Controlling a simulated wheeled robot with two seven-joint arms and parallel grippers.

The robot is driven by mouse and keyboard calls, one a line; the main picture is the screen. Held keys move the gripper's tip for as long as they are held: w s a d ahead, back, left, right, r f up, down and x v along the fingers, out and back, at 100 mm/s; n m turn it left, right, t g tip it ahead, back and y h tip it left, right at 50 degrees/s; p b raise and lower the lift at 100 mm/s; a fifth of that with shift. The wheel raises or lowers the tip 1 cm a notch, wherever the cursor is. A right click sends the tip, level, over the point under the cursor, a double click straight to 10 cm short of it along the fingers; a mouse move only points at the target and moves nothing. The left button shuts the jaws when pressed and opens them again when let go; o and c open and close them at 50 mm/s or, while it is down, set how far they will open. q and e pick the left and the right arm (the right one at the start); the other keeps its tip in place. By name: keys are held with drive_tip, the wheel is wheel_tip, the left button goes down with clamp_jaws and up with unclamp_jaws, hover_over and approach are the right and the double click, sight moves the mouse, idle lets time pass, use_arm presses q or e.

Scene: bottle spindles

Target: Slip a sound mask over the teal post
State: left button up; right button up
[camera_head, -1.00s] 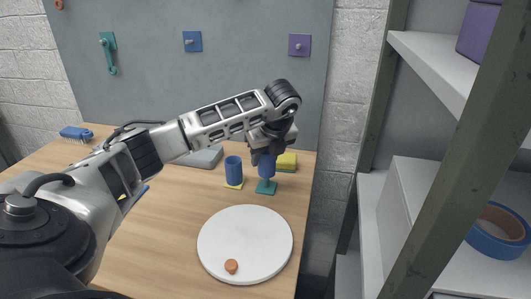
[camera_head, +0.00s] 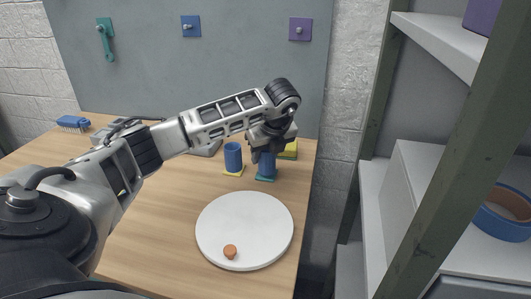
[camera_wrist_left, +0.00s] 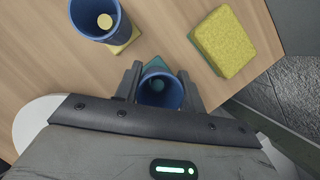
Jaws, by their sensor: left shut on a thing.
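My left gripper (camera_head: 266,151) is shut on a blue tube-shaped mask (camera_head: 268,167), upright. The mask is around the teal post, and only the edge of the teal base (camera_head: 265,179) shows below it. In the left wrist view the gripper (camera_wrist_left: 160,84) holds the mask (camera_wrist_left: 161,100) by its sides, and the teal post shows inside. A second blue mask (camera_head: 233,155) stands to the left on a yellow base (camera_head: 233,171), with a yellow post (camera_wrist_left: 105,20) inside it in the left wrist view. My right gripper is not in view.
A yellow-green sponge (camera_head: 291,149) lies just behind the held mask. A white round plate (camera_head: 262,222) with an orange piece (camera_head: 230,251) is in front. A blue brush (camera_head: 73,123) lies at the back left. A shelf (camera_head: 449,47) stands beyond the table's right edge.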

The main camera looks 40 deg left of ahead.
use_arm(q)
drive_tip(key=o, duration=1)
drive_tip(key=shift+o, duration=0.2)
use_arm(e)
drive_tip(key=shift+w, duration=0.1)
use_arm(q)
drive_tip(key=shift+r, duration=0.1)
drive_tip(key=p+v, duration=0.2)
drive_tip(key=v, duration=1.3)
drive_tip(key=shift+d+r, duration=0.15)
drive_tip(key=shift+r, duration=0.25)
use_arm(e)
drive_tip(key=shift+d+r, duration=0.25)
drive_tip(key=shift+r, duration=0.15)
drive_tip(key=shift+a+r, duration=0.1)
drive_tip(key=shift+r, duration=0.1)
